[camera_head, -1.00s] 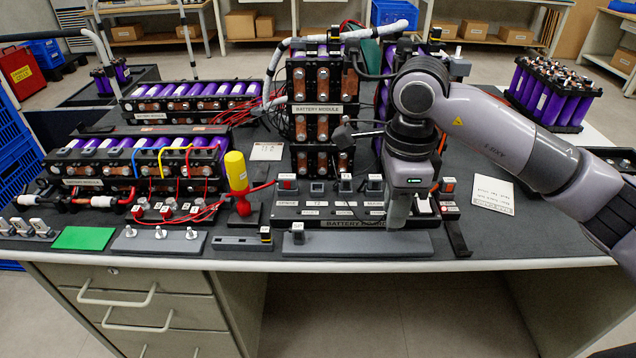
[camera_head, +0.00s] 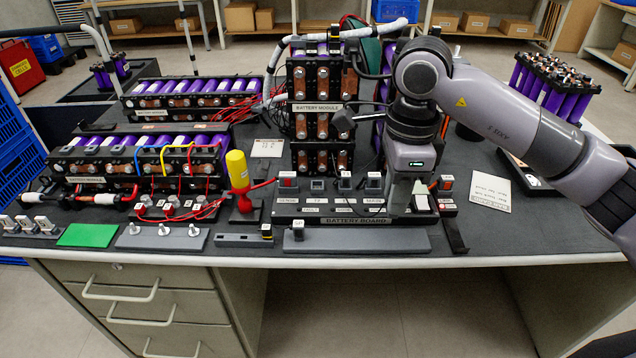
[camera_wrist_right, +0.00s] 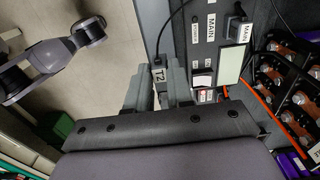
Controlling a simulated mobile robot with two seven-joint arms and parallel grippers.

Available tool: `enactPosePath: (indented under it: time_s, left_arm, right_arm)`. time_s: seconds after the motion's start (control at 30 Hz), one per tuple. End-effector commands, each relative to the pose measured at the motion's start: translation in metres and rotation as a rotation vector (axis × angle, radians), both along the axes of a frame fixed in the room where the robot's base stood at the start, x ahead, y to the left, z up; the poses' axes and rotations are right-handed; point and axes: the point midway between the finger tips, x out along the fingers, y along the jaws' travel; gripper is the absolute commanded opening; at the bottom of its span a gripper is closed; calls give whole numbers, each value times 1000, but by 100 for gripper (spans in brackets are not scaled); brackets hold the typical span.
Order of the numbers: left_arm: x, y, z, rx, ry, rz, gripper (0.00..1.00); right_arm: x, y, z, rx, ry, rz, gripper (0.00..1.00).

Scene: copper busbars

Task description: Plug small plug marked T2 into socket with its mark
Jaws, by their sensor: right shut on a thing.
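My right gripper (camera_head: 400,208) is over the right part of the battery board (camera_head: 350,222), pointing down. In the right wrist view, the gripper (camera_wrist_right: 160,92) is shut on a small dark plug with a white T2 label (camera_wrist_right: 159,75). A black cable runs up from the plug, away from the fingers. In the head view the gripper hides the plug. The board (camera_wrist_right: 196,60) lies right of the held plug in the wrist view. My left gripper is not in view.
A row of block-shaped connectors, one of them grey (camera_head: 317,185), stands along the board. A battery tower (camera_head: 318,100) rises behind it. A yellow-and-red tool (camera_head: 238,175) stands to the left. A grey strip (camera_head: 357,243) lies along the front.

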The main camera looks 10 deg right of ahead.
Motion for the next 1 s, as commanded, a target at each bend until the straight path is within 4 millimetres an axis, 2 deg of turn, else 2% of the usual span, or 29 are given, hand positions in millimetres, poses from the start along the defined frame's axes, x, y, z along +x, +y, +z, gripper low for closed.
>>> enactPosePath:
  time_s: [0.03,0.1,0.43,0.8,1.0]
  left_arm:
    - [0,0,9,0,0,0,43]
    - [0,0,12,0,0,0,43]
    - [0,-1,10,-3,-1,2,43]
    - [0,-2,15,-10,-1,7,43]
    - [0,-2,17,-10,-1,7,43]
  right_arm:
    - [0,0,11,0,-1,-1,0]
    - [0,0,16,-1,-1,-1,0]
    - [3,2,15,0,0,-1,0]
    - [52,36,17,0,1,0,0]
    - [67,46,16,-1,0,0,0]
